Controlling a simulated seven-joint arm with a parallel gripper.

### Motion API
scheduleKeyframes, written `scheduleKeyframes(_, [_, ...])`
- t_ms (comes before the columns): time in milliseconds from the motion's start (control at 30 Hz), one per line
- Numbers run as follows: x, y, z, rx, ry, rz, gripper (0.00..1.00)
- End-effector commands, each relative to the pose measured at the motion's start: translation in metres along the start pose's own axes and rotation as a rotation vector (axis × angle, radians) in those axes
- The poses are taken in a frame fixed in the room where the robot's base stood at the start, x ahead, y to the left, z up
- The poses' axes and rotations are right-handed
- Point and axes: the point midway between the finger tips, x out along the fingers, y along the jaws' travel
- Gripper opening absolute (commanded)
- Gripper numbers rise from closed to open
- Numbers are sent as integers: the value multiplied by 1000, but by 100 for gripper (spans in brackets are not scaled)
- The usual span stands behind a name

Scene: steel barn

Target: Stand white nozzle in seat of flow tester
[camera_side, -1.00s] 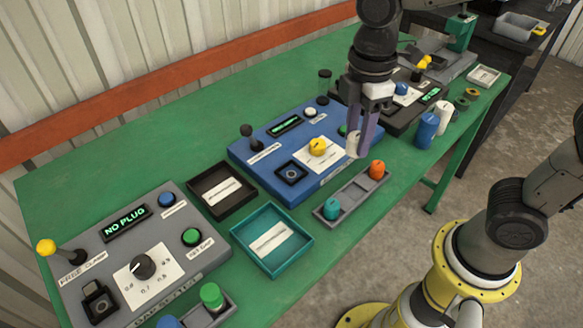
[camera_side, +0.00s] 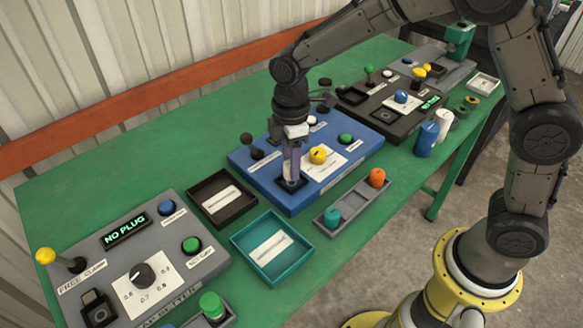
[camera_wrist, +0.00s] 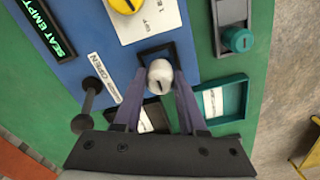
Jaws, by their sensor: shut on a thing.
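The white nozzle (camera_wrist: 160,76) is between the fingertips of my gripper (camera_wrist: 159,88) in the wrist view. My gripper (camera_side: 291,178) is shut on it, with the fingers pointing down. The flow tester is the blue box (camera_side: 352,150) in the middle of the bench. Its black square seat (camera_wrist: 172,50) shows just beyond the nozzle. In the side view the fingers are over the seat and hide the nozzle and most of the seat. I cannot tell whether the nozzle touches the seat. The tester's display (camera_wrist: 57,35) reads SEAT EMPTY, and its black-knobbed clamp lever (camera_wrist: 88,100) is beside a label reading OPEN.
A yellow knob (camera_side: 318,155) stands close to the fingers. A grey tray (camera_side: 352,202) with teal and orange parts, a teal tray (camera_side: 241,240) and a black tray (camera_side: 207,187) lie nearby. Another white piece (camera_side: 444,118) stands beside a blue one (camera_side: 426,135) at the right.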

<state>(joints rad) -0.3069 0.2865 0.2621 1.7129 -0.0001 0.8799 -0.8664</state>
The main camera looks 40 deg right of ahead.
Motion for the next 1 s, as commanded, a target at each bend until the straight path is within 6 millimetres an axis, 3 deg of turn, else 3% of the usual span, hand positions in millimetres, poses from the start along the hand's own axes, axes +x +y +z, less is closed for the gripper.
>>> scheduleKeyframes(167, [18,-1,1,0,-1,-1,0])
scheduleKeyframes(967, [35,-2,1,1,-4,-5,0])
scheduleKeyframes(1000, [36,-2,2,1,-5,-6,44])
